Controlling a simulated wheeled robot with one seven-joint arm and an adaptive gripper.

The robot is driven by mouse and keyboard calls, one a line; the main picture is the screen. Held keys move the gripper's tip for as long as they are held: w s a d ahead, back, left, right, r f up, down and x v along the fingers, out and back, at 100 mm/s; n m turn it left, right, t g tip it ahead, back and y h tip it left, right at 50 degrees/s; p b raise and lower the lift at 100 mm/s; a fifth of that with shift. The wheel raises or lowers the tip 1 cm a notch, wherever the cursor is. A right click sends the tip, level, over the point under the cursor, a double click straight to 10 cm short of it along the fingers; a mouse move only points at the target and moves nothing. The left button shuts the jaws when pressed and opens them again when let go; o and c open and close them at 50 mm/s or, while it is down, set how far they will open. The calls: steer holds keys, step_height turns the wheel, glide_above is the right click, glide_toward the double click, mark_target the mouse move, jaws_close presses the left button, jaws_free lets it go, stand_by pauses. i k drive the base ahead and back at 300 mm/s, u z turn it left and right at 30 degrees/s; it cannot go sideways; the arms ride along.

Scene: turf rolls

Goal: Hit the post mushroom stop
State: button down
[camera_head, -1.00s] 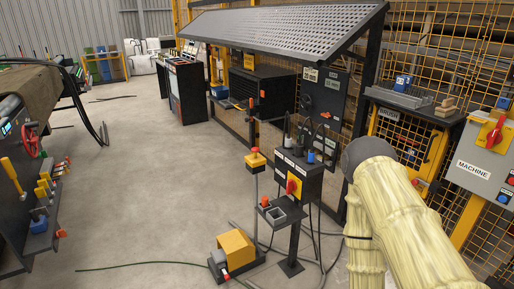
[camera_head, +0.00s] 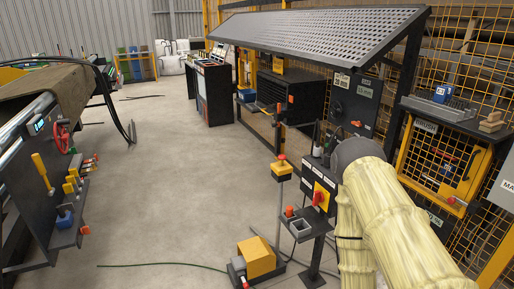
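The post mushroom stop appears to be the yellow box (camera_head: 281,172) with a red mushroom button (camera_head: 281,158) on top, standing on a thin grey post near the middle of the camera_head view. Its button is uncovered and faces up. My arm, in a cream sleeve with a dark rounded joint, fills the lower right, to the right of the stop and apart from it in the picture. My gripper is not visible, so its position relative to the button cannot be seen.
A black control stand (camera_head: 311,180) with a red-and-yellow rotary switch (camera_head: 321,196) stands just right of the stop, partly behind my arm. A yellow foot pedal (camera_head: 257,257) and cables lie on the floor below. Open concrete floor (camera_head: 180,190) extends left, to a machine with levers.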

mark_target(281, 156)
steer(key=u, duration=0.4)
steer(key=i, duration=1)
steer(key=z, duration=0.35)
